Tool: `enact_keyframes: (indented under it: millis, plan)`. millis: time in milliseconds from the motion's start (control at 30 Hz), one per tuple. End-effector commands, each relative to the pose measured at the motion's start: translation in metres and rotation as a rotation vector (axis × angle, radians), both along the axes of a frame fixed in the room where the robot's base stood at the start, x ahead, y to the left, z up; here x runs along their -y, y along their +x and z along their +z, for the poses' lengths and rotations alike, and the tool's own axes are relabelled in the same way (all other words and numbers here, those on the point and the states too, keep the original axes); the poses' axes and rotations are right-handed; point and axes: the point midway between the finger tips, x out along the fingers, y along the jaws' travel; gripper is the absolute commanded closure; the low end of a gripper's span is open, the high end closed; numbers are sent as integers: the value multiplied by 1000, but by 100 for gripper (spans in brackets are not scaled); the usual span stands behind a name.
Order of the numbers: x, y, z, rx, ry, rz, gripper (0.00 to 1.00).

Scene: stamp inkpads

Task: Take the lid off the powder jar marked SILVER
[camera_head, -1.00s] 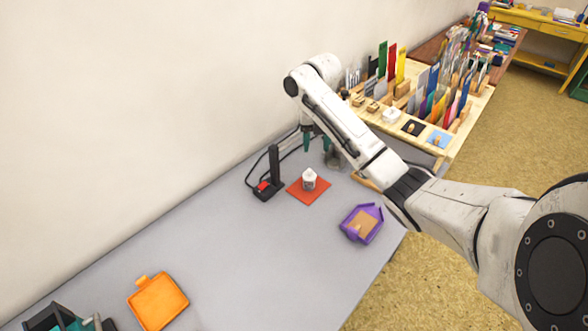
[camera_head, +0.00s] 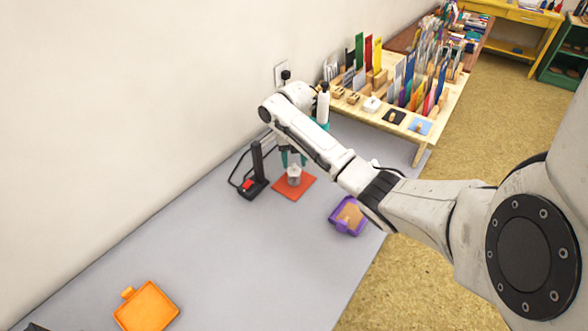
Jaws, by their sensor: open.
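A small pale jar (camera_head: 294,180) stands upright on a red-orange square mat (camera_head: 281,189). Its label is too small to read, so I cannot confirm SILVER, and its lid is hard to make out. My gripper (camera_head: 293,162) has teal fingers, spread apart and pointing down at the top of the jar. The fingertips are very close to the jar top; I cannot tell whether they touch it. My arm crosses just behind and to the right of the gripper.
A black upright stand with a red switch (camera_head: 254,172) and a cable is close left of the mat. A purple tray (camera_head: 336,223) lies to the right, an orange tray (camera_head: 146,307) at the front left. A crowded wooden rack table (camera_head: 436,112) is behind. The grey tabletop between is clear.

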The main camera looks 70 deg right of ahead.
Motion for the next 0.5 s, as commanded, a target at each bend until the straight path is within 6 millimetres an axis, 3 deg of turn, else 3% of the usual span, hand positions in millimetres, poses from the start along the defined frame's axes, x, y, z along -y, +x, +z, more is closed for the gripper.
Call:
enact_keyframes:
  millis: [100,333,500]
  plan:
    - [0,-1,-9,-1,0,0,52]
    - [0,0,-11,0,0,0,52]
    - [0,0,-11,0,0,0,68]
